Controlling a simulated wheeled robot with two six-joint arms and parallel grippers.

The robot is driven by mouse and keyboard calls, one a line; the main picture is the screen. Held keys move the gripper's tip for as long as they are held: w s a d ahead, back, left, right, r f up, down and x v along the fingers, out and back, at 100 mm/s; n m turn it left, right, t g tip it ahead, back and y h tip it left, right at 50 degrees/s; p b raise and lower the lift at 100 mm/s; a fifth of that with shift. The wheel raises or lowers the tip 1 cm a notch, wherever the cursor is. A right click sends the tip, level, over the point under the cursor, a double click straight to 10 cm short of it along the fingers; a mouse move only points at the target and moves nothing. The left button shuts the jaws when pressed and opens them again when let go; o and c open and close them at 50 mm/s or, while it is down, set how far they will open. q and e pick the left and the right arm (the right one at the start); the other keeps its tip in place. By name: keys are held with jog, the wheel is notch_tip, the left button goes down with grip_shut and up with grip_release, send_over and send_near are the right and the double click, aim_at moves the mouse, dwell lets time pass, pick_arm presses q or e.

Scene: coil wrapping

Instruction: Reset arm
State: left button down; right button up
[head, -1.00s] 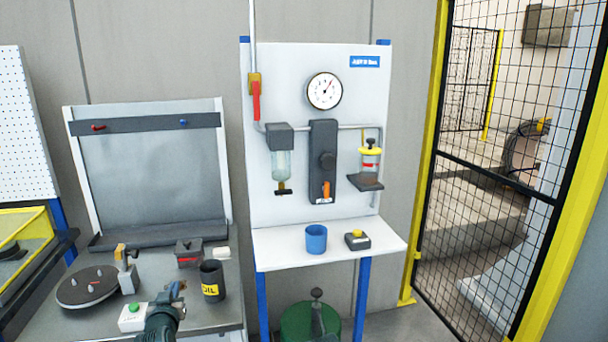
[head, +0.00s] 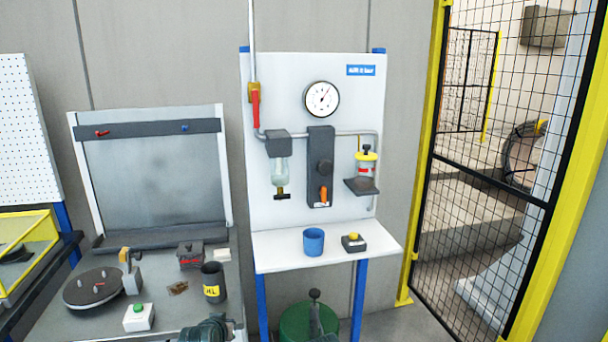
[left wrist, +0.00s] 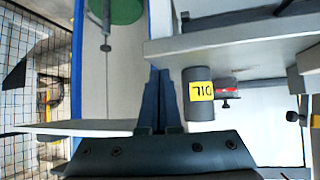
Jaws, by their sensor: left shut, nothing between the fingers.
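My left gripper (left wrist: 160,78) is shut and empty; its two dark fingers lie together in the middle of the left wrist view. In the head view only part of my left arm (head: 208,331) shows at the bottom edge, in front of the grey workbench (head: 190,311); whether its fingertips show there I cannot tell. The black oil can (head: 213,283) stands on the bench beyond it. The can also shows in the left wrist view (left wrist: 198,108), with its yellow label upside down. My right gripper is not in view.
The bench holds a round dark turntable (head: 93,288), a green-button box (head: 139,317) and a small brown piece (head: 178,288). A yellow-framed mesh fence (head: 480,190) stands farther right.

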pick_arm(q)
jog(key=s+d+f+m+g+p, duration=0.1)
jog(key=s+d+g, duration=0.4)
jog(key=s, duration=0.5)
jog(key=s+d+f+m+g+y+p, duration=0.1)
jog(key=s+d+f+m+g+p, duration=0.1)
jog(key=s+d+g, duration=0.3)
jog(key=s+d+p, duration=0.1)
jog(key=s+d, duration=0.3)
jog(key=s, duration=0.1)
jog(key=shift+m+g+y+p, duration=0.3)
jog(key=shift+m+g, duration=0.1)
